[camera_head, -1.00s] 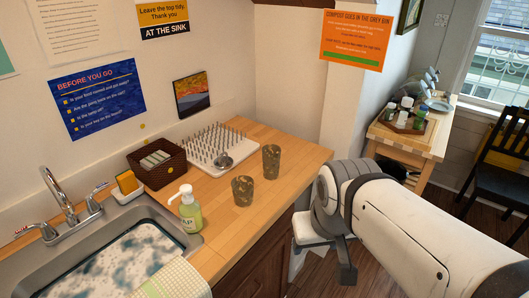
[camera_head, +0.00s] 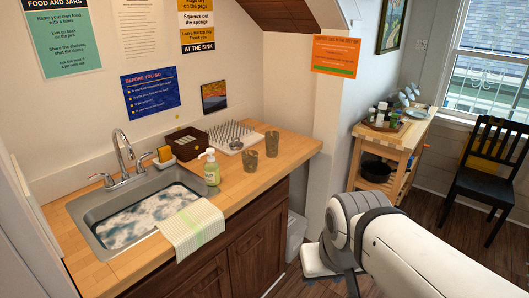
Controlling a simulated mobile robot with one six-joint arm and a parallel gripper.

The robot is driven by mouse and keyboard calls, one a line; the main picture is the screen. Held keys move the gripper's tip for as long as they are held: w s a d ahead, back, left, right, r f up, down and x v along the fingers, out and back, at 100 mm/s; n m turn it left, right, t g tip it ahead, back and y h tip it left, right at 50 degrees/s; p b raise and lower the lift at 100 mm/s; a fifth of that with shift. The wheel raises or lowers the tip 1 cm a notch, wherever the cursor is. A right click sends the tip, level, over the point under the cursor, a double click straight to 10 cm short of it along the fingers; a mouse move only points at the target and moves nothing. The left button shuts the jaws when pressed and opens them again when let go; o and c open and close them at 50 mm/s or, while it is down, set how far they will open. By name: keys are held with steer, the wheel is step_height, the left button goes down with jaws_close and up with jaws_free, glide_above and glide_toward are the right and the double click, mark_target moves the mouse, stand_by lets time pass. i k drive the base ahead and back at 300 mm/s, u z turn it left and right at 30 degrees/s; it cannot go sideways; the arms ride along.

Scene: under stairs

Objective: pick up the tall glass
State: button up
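Two speckled, see-through glasses stand upright on the wooden counter (camera_head: 262,177). The one at the back right looks slightly taller and narrower, the tall glass (camera_head: 272,144). The shorter, wider glass (camera_head: 250,161) stands just in front of it to the left. Both stand apart from my arm. My gripper (camera_head: 338,272) is at the end of my white arm, low at the lower right, off the counter's right end and nearer to the camera than the glasses. Its fingers are largely hidden, so I cannot tell whether it is open or holds anything.
A green soap bottle (camera_head: 211,168) stands left of the glasses by the sink (camera_head: 97,232). A pegged drying rack (camera_head: 229,136) and a brown basket (camera_head: 187,145) are behind. A towel (camera_head: 192,228) hangs over the front edge. A wooden cart (camera_head: 397,150) and black chair (camera_head: 487,175) stand right.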

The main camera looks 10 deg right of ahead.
mark_target(272, 137)
steer(key=z, duration=0.75)
steer(key=i, duration=2.15)
steer(key=u, duration=0.65)
steer(key=i, duration=0.45)
steer(key=u, duration=0.45)
